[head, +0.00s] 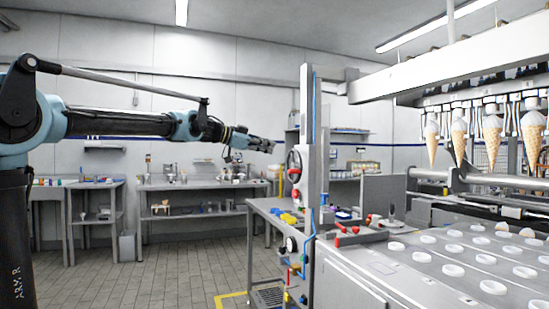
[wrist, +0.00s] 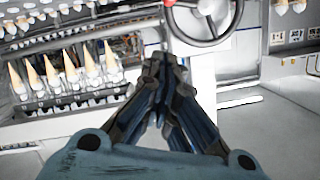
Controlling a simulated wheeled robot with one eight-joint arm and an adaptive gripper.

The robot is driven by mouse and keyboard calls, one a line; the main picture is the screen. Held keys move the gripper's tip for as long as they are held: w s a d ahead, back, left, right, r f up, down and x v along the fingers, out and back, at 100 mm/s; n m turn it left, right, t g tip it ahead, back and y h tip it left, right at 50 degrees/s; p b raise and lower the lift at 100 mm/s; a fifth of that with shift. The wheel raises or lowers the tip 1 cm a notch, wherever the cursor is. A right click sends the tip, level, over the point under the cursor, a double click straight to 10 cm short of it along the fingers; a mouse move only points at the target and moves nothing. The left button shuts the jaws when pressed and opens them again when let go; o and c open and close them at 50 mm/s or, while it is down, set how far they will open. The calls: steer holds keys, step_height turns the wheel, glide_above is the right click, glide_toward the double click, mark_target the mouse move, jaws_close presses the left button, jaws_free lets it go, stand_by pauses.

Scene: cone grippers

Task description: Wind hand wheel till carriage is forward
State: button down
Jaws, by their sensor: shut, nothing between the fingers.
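The hand wheel (head: 294,163) is a dark and red wheel on the upright grey column, seen nearly edge-on in the head view. In the wrist view its dark rim (wrist: 204,44) shows at the top, cut off by the frame edge. My gripper (head: 272,147) is level with the wheel's upper part, to its left, with a small gap showing. In the wrist view my gripper (wrist: 161,60) is shut and empty, its fingertips just below and left of the rim. Cones (head: 459,135) hang in a row under the overhead beam. I cannot tell which part is the carriage.
A machine bed (head: 430,288) with rows of white round cups fills the lower right. A small dial (head: 291,244) sits lower on the column (head: 306,120). Benches (head: 205,184) stand along the back wall. The tiled floor (head: 160,260) at left is clear.

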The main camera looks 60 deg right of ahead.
steer(key=s+d+f, duration=0.4)
steer(key=d+f, duration=0.1)
steer(key=d, duration=0.3)
steer(key=shift+d+f, duration=0.25)
steer(key=shift+f, duration=0.15)
steer(key=shift+s, duration=0.25)
steer(key=shift+f, duration=0.1)
